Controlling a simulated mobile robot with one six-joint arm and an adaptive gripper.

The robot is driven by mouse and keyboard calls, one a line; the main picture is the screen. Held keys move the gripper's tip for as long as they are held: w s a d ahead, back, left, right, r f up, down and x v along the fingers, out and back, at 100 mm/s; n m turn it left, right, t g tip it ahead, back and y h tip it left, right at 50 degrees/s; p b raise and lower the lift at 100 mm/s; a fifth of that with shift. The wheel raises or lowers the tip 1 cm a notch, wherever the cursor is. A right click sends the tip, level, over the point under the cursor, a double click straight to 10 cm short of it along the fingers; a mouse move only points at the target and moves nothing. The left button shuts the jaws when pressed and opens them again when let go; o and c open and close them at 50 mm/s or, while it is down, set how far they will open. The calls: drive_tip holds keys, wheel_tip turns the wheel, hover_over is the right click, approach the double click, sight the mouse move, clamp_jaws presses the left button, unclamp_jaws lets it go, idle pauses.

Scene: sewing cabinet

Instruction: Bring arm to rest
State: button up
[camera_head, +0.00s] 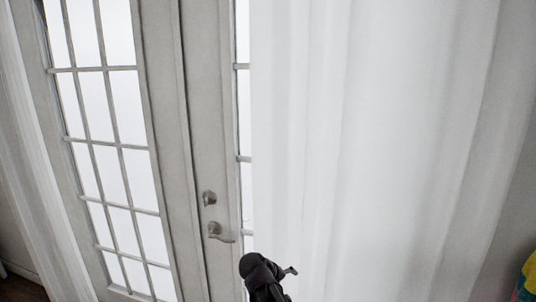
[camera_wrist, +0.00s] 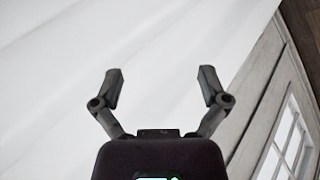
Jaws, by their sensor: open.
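My gripper (camera_wrist: 160,88) shows in the wrist view with its two dark fingers spread wide apart. Nothing is between them. Behind the fingers is the white curtain (camera_wrist: 60,80). Most of the arm is out of the picture there. I cannot tell how far the fingers are from the cloth.
Grey-white glazed double doors (camera_head: 160,120) stand at the left, with a lever handle (camera_head: 220,233) and a round lock (camera_head: 209,198). Another curtain (camera_head: 35,170) hangs at the far left. A yellow and blue item (camera_head: 526,282) shows at the lower right edge.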

drive_tip(key=s+d+f+m+g+y+p, duration=0.1)
drive_tip(key=s+d+f+m+g+y, duration=0.2)
drive_tip(key=s+d, duration=0.8)
drive_tip(key=s+m+g+y, duration=0.1)
drive_tip(key=m+g+y, duration=0.1)
drive_tip(key=y, duration=0.1)
drive_tip(key=shift+s+d+y+p, duration=0.25)
drive_tip(key=shift+s+y+p, duration=0.05)
drive_tip(key=shift+s+p, duration=0.05)
drive_tip(key=c, duration=0.5)
drive_tip(key=shift+a, duration=0.1)
